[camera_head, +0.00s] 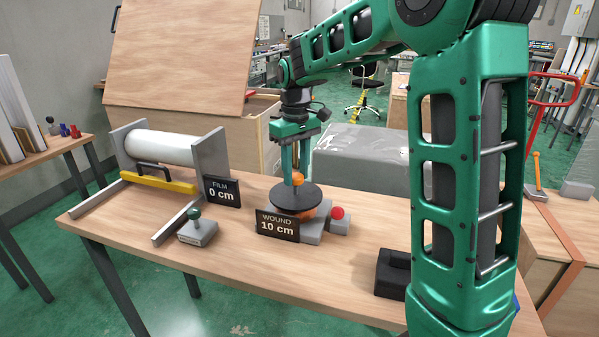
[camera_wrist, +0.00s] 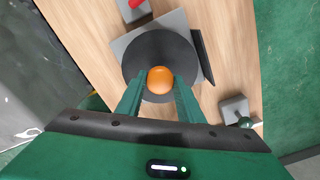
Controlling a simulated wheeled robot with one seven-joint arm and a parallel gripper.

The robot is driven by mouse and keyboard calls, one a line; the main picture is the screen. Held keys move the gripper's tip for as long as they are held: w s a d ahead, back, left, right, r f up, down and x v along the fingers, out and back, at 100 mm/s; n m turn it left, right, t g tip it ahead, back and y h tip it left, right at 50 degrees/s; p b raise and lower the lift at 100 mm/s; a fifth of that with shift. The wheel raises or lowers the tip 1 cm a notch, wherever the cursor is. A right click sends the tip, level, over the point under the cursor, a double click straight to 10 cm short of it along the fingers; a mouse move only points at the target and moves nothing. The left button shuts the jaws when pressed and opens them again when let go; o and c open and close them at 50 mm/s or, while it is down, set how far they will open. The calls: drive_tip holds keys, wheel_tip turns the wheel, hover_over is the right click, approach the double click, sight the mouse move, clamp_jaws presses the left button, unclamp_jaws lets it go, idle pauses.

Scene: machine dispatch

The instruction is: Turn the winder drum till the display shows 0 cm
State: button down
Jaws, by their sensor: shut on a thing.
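The winder drum (camera_head: 312,196) is a dark round disc on a grey base, with an orange knob (camera_head: 298,178) standing on it. An orange part shows under the disc. The display (camera_head: 277,225) in front of it reads "WOUND 10 cm". My gripper (camera_head: 296,172) points down from above and is shut on the orange knob. In the wrist view the drum (camera_wrist: 150,52) lies under my fingers, and the orange knob (camera_wrist: 160,80) sits between the fingertips.
A white film roll (camera_head: 160,147) with a yellow bar (camera_head: 158,181) and a "FILM 0 cm" sign (camera_head: 222,191) stands at the left. A grey block with a green knob (camera_head: 197,229), a red button (camera_head: 337,213) and a black block (camera_head: 393,273) are near the drum.

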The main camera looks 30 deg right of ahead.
drive_tip(key=shift+w+r+n, duration=0.15)
drive_tip(key=shift+w+n, duration=0.1)
drive_tip(key=shift+n, duration=0.15)
